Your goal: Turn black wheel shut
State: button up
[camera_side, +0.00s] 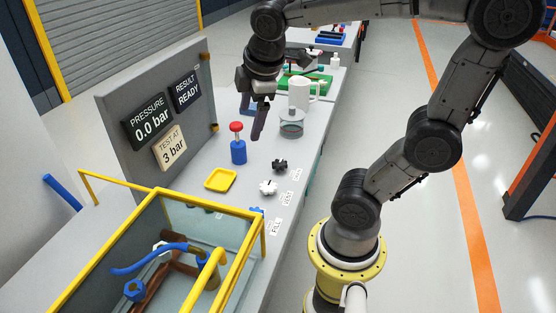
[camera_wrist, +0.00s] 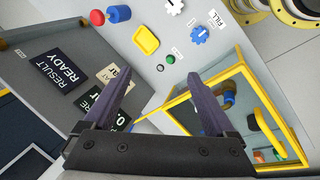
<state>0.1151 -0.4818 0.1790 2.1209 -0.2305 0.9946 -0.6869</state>
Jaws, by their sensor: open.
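The black wheel (camera_side: 280,164) is a small lobed knob on the grey bench in the side view, behind a white wheel (camera_side: 267,187). I do not see the black wheel in the wrist view. My gripper (camera_side: 254,125) is open and empty in the side view, above the bench, behind and a little left of the black wheel and apart from it. In the wrist view my gripper (camera_wrist: 161,80) shows two dark fingers spread apart with nothing between them. The white wheel (camera_wrist: 175,7) and a blue wheel (camera_wrist: 198,35) show at the top there.
A blue pump with a red knob (camera_side: 237,145) stands left of the black wheel, near a yellow tray (camera_side: 220,179). The display panel (camera_side: 160,110) rises at left. A yellow-framed tank (camera_side: 190,245) is in front.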

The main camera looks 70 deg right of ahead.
jog(key=w+d+f+n+g+h, duration=0.15)
jog(key=w+d+f+g, duration=0.35)
jog(key=d, duration=0.5)
jog(key=g, duration=0.2)
send_near(280, 162)
jog(key=shift+y, duration=0.45)
jog(key=x, duration=0.8)
jog(key=shift+d+f, duration=0.15)
jog(key=shift+d, duration=0.25)
jog(key=c, duration=1.4)
